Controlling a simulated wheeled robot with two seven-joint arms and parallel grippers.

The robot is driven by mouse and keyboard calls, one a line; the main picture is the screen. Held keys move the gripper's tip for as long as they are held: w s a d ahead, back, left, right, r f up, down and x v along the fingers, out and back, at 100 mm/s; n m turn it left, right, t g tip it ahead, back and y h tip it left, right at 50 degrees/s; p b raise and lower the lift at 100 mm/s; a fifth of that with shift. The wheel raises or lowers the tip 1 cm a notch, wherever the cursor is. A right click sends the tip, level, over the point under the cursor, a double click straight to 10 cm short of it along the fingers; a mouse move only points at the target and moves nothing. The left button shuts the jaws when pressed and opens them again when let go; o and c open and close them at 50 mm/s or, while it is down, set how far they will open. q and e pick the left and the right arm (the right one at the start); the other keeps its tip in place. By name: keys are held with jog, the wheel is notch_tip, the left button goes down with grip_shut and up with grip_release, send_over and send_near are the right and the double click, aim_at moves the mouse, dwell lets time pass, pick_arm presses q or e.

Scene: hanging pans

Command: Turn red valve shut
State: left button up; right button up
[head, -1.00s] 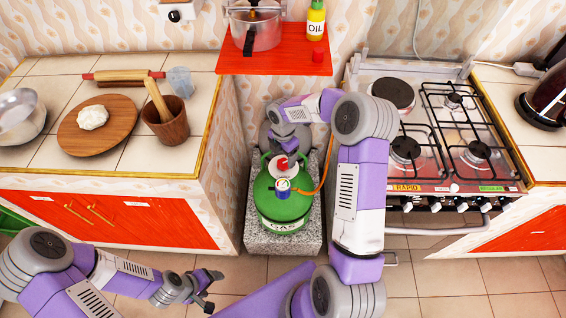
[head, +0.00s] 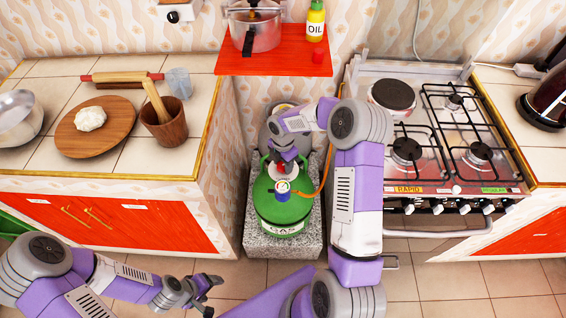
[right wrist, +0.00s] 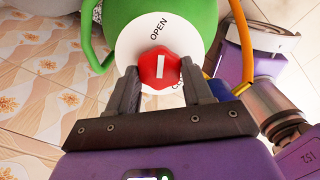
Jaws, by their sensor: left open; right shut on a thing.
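The red valve (right wrist: 159,68) is a red knob with a white bar, set on a white disc (right wrist: 128,42) marked OPEN, with a second word partly hidden. The bar stands nearly upright in the right wrist view. The valve sits on top of the green gas cylinder (head: 283,208). My right gripper (right wrist: 160,78) has its two fingers on either side of the red knob, shut on it; in the head view it comes down over the cylinder top and hides most of the knob. My left gripper (head: 215,292) is open and empty above the floor at the lower left.
The cylinder stands on a speckled stone block (head: 258,246) between the left counter (head: 195,150) and the stove (head: 435,165). An orange hose (head: 322,180) runs from the regulator (head: 283,187). A red shelf (head: 275,63) with a pot hangs above.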

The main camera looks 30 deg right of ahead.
jog(key=shift+m, duration=0.3)
jog(key=m+p, duration=0.1)
jog(key=m, duration=0.3)
jog(key=shift+w+r+m, duration=0.1)
jog(key=shift+m, duration=0.3)
jog(key=m, duration=0.6)
jog(key=m+p, duration=0.1)
jog(key=m, duration=0.5)
jog(key=shift+d+m, duration=0.1)
jog(key=shift+m, duration=0.2)
jog(key=m+p, duration=0.1)
jog(key=m, duration=0.4)
jog(key=shift+m, duration=0.4)
jog(key=o, duration=1)
jog(key=shift+o, duration=0.2)
